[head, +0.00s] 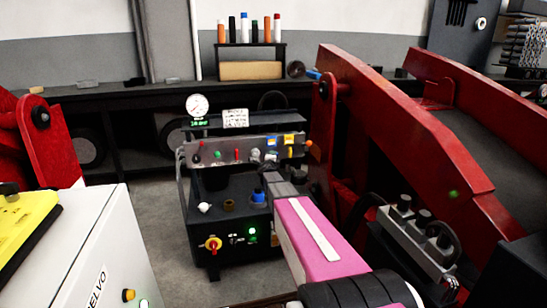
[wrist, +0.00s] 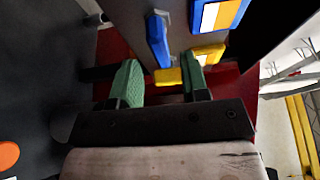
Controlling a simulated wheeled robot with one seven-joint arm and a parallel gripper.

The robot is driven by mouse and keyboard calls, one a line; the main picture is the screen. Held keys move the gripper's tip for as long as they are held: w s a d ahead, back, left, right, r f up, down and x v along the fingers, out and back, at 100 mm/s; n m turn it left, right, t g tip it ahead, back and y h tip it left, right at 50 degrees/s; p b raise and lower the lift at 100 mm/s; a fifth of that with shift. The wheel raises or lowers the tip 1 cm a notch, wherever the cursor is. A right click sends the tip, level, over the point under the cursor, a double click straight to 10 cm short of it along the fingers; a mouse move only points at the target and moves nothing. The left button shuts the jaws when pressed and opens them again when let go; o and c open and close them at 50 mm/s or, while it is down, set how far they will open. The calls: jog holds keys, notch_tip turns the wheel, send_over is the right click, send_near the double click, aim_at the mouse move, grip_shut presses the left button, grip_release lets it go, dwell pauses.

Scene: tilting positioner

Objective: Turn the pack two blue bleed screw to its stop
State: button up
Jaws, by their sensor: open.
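A blue screw handle (wrist: 157,40) on the panel shows in the wrist view, ahead of my gripper (wrist: 160,82) and between the lines of its two green fingers. The fingers are apart, and nothing is gripped between them. A yellow handle (wrist: 168,77) shows in the gap, close to the fingers; I cannot tell if they touch it. In the head view the valve panel (head: 215,152) has coloured handles, among them a blue one (head: 271,155) near its right part. My gripper (head: 283,172) is just below that part, its fingertips hard to make out. Which pack each screw belongs to is unreadable.
A blue tag (wrist: 222,14) and a yellow tag (wrist: 208,52) are on the panel beside the handles. A pressure gauge (head: 197,105) stands above the panel. Red beams (head: 400,110) rise close on the right, and a white cabinet (head: 100,245) is at left.

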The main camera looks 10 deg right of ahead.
jog(key=v, duration=0.6)
jog(key=shift+s, duration=0.25)
jog(key=shift+a, duration=0.15)
jog(key=s+a+f+n+g+y, duration=0.4)
jog(key=s+a+f+n+y, duration=0.15)
jog(key=s+n, duration=0.25)
jog(key=s+a+f+n+g+y, duration=0.3)
jog(key=s+a+f+n+y, duration=0.1)
jog(key=s+a+n, duration=0.3)
jog(key=s+d+f+n+g+h, duration=0.1)
jog(key=s+f+n+g, duration=0.1)
jog(key=s, duration=0.9)
jog(key=s+d+f+n+g+h, duration=0.1)
jog(key=s+n+g, duration=0.4)
jog(key=s, duration=0.7)
notch_tip(320, 180, down, 2)
jog(key=d+g, duration=0.1)
jog(key=g, duration=0.1)
jog(key=shift+s+n+g, duration=0.25)
jog(key=shift+n+g, duration=0.05)
